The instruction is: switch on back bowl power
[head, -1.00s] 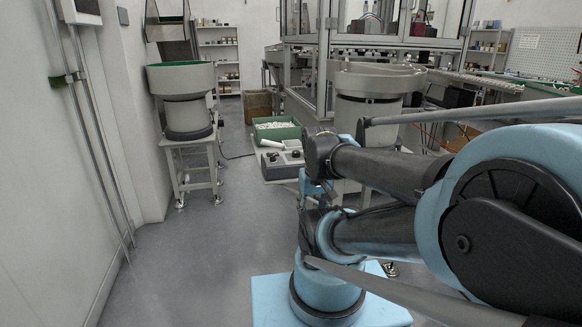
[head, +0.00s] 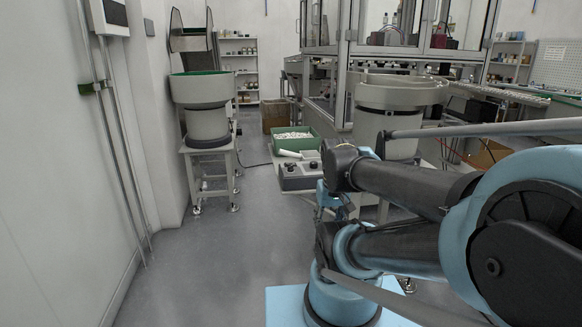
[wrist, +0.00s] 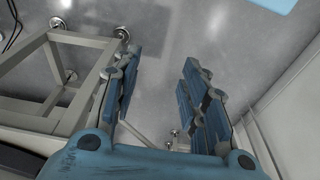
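A grey control box (head: 299,176) with dark knobs on top stands low behind my arm in the head view. Its switches are too small to read. One bowl feeder (head: 201,90) with a green inside stands on a metal stand at left; a second bowl feeder (head: 402,93) stands at right behind the arm. I cannot tell which is the back bowl. My gripper (wrist: 160,60) shows in the wrist view with its two blue fingers well apart and nothing between them, over grey floor.
A green bin (head: 293,139) of white parts stands behind the box, with a cardboard box (head: 276,115) beyond. A framed machine (head: 340,70) stands behind. The wrist view shows a metal stand (wrist: 75,85) left of the fingers. Floor (head: 215,270) is clear at left, beside the wall (head: 60,200).

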